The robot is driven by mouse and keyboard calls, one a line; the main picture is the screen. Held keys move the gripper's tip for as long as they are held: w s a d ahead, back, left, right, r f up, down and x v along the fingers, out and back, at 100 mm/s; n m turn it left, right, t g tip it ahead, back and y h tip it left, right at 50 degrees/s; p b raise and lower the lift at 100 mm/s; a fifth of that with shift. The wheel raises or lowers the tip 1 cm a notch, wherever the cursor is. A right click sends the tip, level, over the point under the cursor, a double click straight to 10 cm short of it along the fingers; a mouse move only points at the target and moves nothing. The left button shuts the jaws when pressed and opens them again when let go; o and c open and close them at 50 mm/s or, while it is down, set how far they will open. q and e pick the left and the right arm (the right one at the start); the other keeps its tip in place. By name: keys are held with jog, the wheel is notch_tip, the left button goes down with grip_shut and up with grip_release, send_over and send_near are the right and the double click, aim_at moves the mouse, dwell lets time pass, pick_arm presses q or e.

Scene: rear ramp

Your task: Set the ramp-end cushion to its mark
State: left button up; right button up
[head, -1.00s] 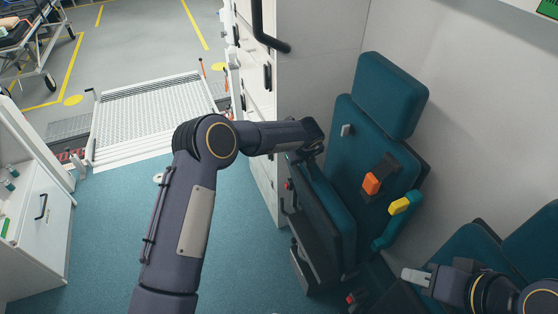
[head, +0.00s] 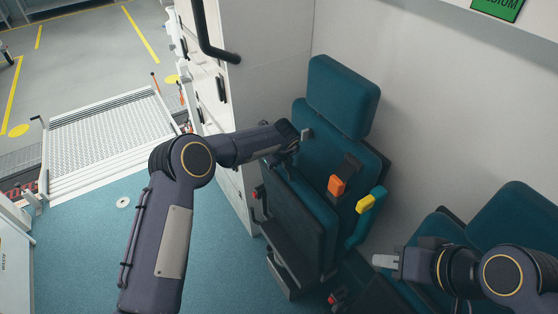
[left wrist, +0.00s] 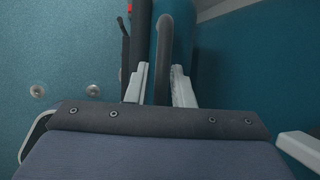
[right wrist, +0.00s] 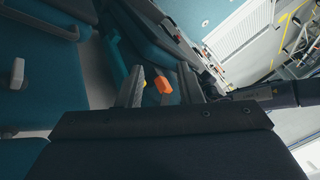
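The ramp-end seat has a teal cushion (head: 292,220) that stands folded up in front of its backrest (head: 325,150). My left gripper (head: 290,146) is at the cushion's upper edge; its fingertips are hard to see in the head view. In the left wrist view its fingers (left wrist: 160,88) stand apart, with a grey loop (left wrist: 163,45) between them and a gap beside the left finger. My right gripper (head: 384,261) is empty in front of the second seat. In the right wrist view its fingers (right wrist: 160,88) are apart. No mark for the cushion can be made out.
An orange buckle (head: 336,186) and a yellow-tipped armrest (head: 366,203) are on the ramp-end seat. A second teal seat (head: 520,225) is at the right. A white cabinet (head: 238,105) stands left of the seat. The floor (head: 90,255) towards the ramp (head: 110,135) is clear.

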pick_arm(q)
jog(key=shift+r, duration=0.15)
jog(key=b+v, duration=0.1)
jog(key=v, duration=0.6)
jog(key=shift+s+r, duration=0.15)
jog(key=shift+r, duration=0.15)
